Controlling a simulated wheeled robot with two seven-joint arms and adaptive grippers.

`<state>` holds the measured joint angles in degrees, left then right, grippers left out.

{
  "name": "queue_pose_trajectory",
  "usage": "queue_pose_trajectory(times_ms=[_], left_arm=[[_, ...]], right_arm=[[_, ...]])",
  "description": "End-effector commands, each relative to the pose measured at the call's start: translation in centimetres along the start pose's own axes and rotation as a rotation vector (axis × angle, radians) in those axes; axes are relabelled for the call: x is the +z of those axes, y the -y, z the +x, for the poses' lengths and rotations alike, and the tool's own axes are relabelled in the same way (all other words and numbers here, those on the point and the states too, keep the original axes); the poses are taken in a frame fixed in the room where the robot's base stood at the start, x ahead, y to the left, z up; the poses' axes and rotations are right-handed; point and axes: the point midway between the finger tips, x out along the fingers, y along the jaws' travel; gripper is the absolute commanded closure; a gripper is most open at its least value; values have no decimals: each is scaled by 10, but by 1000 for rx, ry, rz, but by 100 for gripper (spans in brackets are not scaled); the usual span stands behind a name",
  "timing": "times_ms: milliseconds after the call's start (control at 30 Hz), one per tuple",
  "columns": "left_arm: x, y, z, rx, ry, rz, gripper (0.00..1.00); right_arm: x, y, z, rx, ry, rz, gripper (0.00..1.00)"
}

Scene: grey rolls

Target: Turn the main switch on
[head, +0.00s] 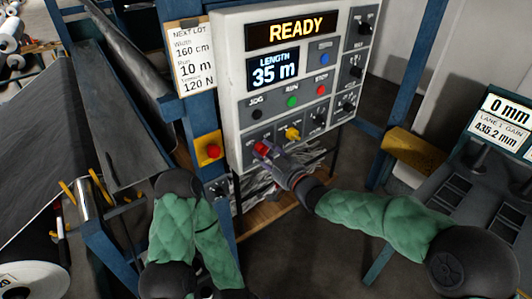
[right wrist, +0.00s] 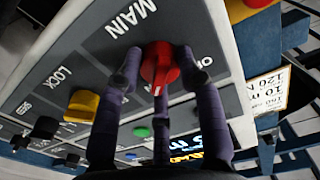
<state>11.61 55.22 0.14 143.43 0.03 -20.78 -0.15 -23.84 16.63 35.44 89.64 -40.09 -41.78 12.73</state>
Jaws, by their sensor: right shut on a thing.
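The main switch is a red rotary knob (head: 260,147) at the lower left of the grey control panel (head: 228,75). In the right wrist view the red knob (right wrist: 158,62) sits below the word MAIN, with a white pointer line on it. My right gripper (head: 268,151) is shut on this knob, its dark fingers around it in the right wrist view (right wrist: 160,72). The panel's display (head: 290,30) is lit and reads READY. My left gripper is not in view; only my left arm shows.
A yellow LOCK knob (head: 293,134) is close beside the main switch. A red button on a yellow box (head: 208,149) is on the blue post to the left. Push buttons and black knobs lie above and right. Rollers with grey web (head: 60,110) stand at the left.

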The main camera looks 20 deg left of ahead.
Motion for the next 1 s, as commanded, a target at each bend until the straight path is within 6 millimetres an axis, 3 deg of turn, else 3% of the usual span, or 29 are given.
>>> queue_pose_trajectory(times_ms=[100, 133, 200, 633, 767, 1000], left_arm=[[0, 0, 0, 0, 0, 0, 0], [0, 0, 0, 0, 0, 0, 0], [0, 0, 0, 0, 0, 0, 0], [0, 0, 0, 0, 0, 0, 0], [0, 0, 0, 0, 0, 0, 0], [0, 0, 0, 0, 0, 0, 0]], right_arm=[[2, 1, 0, 0, 4, 4, 95], [2, 1, 0, 0, 4, 4, 54], [2, 0, 0, 0, 4, 3, 39], [0, -1, -6, 1, 1, 0, 39], [0, -1, -21, 2, 2, 0, 39], [0, -1, -67, 2, 1, 0, 39]])
